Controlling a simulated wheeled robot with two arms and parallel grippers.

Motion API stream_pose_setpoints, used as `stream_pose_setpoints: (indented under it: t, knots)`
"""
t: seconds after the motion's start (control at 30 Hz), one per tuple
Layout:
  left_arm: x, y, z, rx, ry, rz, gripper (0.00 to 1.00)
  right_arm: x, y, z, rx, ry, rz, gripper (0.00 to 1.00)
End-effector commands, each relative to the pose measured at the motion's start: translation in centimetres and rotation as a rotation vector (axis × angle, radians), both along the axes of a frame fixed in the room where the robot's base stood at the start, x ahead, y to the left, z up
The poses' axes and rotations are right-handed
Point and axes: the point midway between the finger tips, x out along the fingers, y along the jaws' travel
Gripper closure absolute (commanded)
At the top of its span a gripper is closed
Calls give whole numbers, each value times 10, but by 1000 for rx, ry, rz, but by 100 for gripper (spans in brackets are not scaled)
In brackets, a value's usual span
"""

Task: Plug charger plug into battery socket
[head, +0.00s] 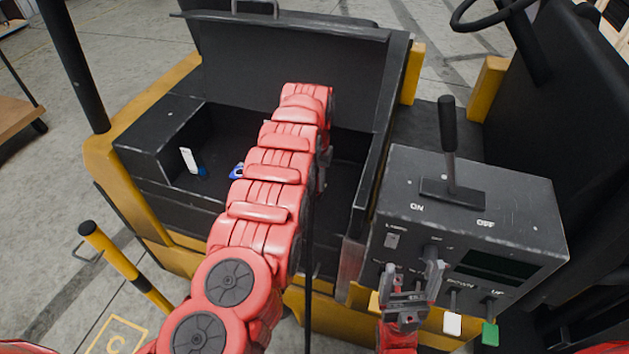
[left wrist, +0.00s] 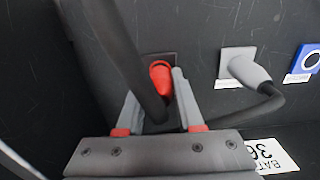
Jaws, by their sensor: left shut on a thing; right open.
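My left gripper (left wrist: 155,85) is shut on the red charger plug (left wrist: 160,78), which shows between its fingers in the left wrist view. A thick black cable (left wrist: 128,60) runs down in front of it. The plug's far end meets a dark square socket (left wrist: 171,56) on the black panel; I cannot tell how deep it sits. In the head view my left arm reaches into the open compartment and its gripper is mostly hidden. My right gripper (head: 412,286) is open and empty in front of the control panel.
Beside the plug, a grey connector (left wrist: 246,72) with a cable sits in a grey socket. A blue socket (left wrist: 308,60) is farther right, and a white battery label (left wrist: 272,156) is below. In the head view, a control box (head: 520,205) with a lever stands right of the compartment.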

Motion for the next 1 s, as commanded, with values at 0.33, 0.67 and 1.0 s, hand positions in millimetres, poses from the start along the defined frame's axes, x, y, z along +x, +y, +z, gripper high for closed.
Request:
stream_pose_setpoints:
  t: [0.33,0.67,1.0]
  knots:
    - [0,0,-4,0,0,0,100,0,0,-2,0,0,0,17]
    - [0,0,-11,0,0,0,100,0,0,-6,0,0,0,17]
    - [0,0,-11,0,0,0,29,0,0,-6,0,0,0,17]
